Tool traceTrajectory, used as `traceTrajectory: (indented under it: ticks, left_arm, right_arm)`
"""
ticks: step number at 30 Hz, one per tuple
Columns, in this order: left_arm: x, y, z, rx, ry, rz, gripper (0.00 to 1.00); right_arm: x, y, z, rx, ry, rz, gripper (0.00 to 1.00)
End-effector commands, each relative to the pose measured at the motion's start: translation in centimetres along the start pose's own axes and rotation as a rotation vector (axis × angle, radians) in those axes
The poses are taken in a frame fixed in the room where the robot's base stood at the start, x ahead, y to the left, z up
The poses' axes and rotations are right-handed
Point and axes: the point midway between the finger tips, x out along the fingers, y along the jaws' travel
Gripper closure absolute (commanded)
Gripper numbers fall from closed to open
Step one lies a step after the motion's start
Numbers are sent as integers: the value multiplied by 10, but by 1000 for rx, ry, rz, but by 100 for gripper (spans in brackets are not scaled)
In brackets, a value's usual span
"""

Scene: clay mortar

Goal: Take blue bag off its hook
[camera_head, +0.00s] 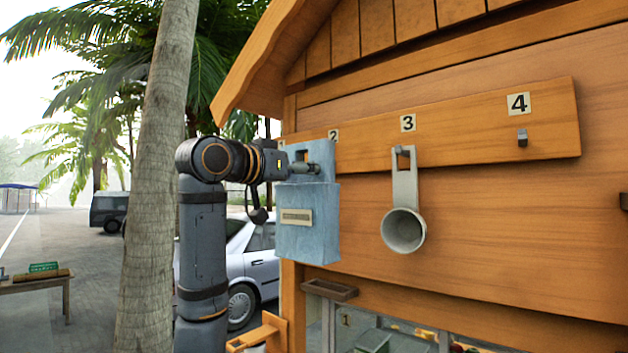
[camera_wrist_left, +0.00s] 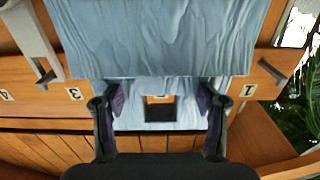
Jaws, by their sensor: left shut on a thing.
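The blue bag (camera_head: 308,225) hangs upright at the left end of the wooden board, with a pale plate on its front. Its top tab has a square hole, which sits left of the "2" label (camera_head: 334,135) in the head view. My left gripper (camera_head: 306,169) comes in from the left and is shut on this tab. In the left wrist view the fingers (camera_wrist_left: 160,108) are on either side of the tab, and the blue bag (camera_wrist_left: 165,40) fills the upper middle. Wood shows through the hole; I cannot tell whether a hook is in it. My right gripper is out of view.
A grey scoop (camera_head: 404,228) hangs under label "3". The hook (camera_head: 522,137) under label "4" is bare, as is the hook (camera_wrist_left: 272,72) by label "1". A wooden wall is behind the board. A small ledge (camera_head: 330,289) is below the bag; a palm trunk stands left.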

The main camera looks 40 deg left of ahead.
Motion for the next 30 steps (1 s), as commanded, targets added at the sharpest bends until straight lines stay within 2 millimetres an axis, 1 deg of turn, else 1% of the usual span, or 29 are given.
traceTrajectory:
  ticks: [4,11,17,27,30]
  left_arm:
    - [-11,0,1,0,2,-1,70]
    - [-10,0,-22,-2,4,2,70]
    - [-11,1,-52,-3,4,3,70]
    - [-11,1,-120,-1,3,3,70]
    - [-11,0,-132,-1,3,1,70]
  right_arm:
    - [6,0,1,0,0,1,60]
    - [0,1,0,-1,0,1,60]
    - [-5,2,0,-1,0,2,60]
    - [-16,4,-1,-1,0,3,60]
    - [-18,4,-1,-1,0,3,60]
